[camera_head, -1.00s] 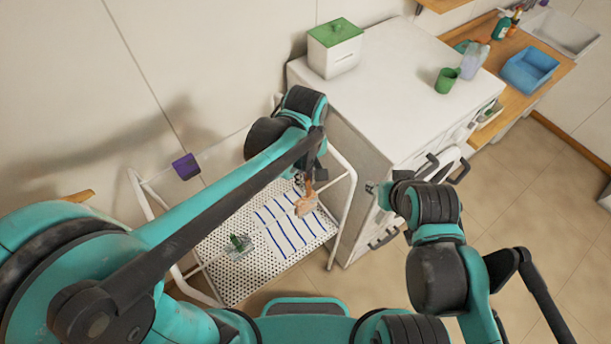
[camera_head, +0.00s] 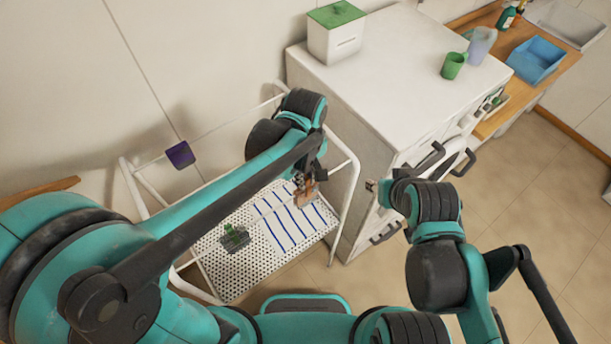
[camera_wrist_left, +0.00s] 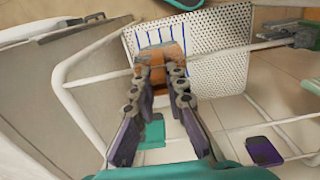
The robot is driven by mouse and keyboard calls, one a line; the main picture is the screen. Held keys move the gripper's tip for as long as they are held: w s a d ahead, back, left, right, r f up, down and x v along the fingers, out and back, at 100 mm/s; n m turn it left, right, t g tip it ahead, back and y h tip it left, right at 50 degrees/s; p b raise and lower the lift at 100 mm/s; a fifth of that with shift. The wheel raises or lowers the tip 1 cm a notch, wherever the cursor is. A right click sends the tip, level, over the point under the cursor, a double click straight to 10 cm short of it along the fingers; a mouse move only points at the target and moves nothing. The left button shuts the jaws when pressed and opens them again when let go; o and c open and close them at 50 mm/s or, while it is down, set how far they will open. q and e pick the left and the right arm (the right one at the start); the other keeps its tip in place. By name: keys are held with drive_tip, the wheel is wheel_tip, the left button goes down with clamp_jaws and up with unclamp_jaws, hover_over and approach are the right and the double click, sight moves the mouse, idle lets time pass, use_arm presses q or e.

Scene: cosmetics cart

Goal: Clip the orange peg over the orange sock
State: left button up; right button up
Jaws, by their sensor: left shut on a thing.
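An orange sock (camera_head: 304,197) hangs over a rail of the white drying rack (camera_head: 350,185). It also shows in the left wrist view (camera_wrist_left: 160,70). My left gripper (camera_wrist_left: 166,78) is shut at the sock, its two fingers reaching to it at the rail. In the head view my left gripper (camera_head: 308,178) stands directly over the sock. The orange peg cannot be told apart from the sock between the fingertips. My right gripper (camera_head: 371,187) is apart from the sock, to its right; its jaws are too small to read.
A purple cloth (camera_head: 180,155) and a teal cloth (camera_wrist_left: 153,132) are on the rack. A grey and green item (camera_head: 235,238) is on the rack's near left. A striped cloth (camera_head: 285,222) lies below. The white cabinet (camera_head: 390,90) stands close at the right.

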use_arm(q)
drive_tip(key=shift+f, duration=0.35)
drive_tip(key=o, duration=0.8)
drive_tip(key=shift+o, duration=0.2)
